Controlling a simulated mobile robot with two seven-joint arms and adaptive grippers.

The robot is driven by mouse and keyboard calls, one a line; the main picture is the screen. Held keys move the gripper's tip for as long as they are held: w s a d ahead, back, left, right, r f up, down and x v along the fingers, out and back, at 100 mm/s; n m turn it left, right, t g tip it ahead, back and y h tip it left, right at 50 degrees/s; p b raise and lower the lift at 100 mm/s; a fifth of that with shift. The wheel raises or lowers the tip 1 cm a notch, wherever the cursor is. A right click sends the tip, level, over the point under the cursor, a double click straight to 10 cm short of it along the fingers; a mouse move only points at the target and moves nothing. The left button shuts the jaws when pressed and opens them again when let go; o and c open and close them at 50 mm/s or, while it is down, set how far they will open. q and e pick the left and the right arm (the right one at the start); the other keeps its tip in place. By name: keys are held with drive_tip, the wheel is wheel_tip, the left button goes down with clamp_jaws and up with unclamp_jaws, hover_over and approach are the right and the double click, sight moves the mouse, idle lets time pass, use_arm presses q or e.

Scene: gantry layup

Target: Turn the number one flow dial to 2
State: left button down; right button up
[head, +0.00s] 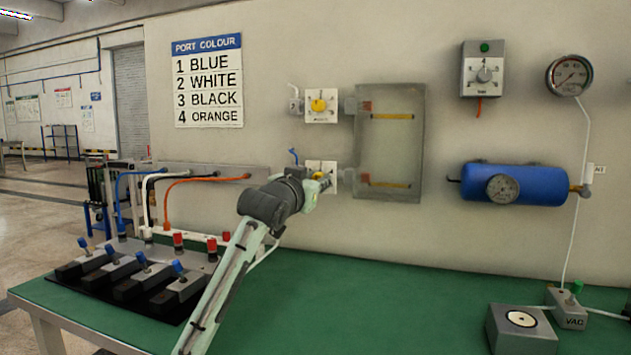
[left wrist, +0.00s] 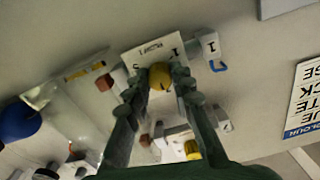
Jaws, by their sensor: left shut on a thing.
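The number one flow dial is the lower of two yellow dials on the wall, on a white plate (head: 332,186) beside a blue hose stub. In the left wrist view its yellow knob (left wrist: 160,76) sits on a tilted-looking white plate (left wrist: 148,50) with printed figures, near a tag marked 1 (left wrist: 209,43). My left gripper (head: 320,180) is at this dial, its two fingers closed on opposite sides of the knob; they also show in the left wrist view (left wrist: 162,82). The fingers hide part of the scale, and I cannot tell the setting. My right gripper is out of view.
The other yellow dial (head: 319,105) is above, beside a clear panel (head: 390,145). A port colour sign (head: 207,80) hangs upper left. Levers on a black base stand on the green table (head: 330,300). A blue tank (head: 530,184) and gauge (head: 569,76) are right.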

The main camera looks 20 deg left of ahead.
use_arm(q)
drive_tip(key=n, duration=1.1)
idle(0.3)
drive_tip(key=shift+f+n, duration=0.1)
drive_tip(key=shift+n, duration=0.3)
drive_tip(key=c, duration=1.3)
unclamp_jaws()
drive_tip(key=shift+s, duration=0.1)
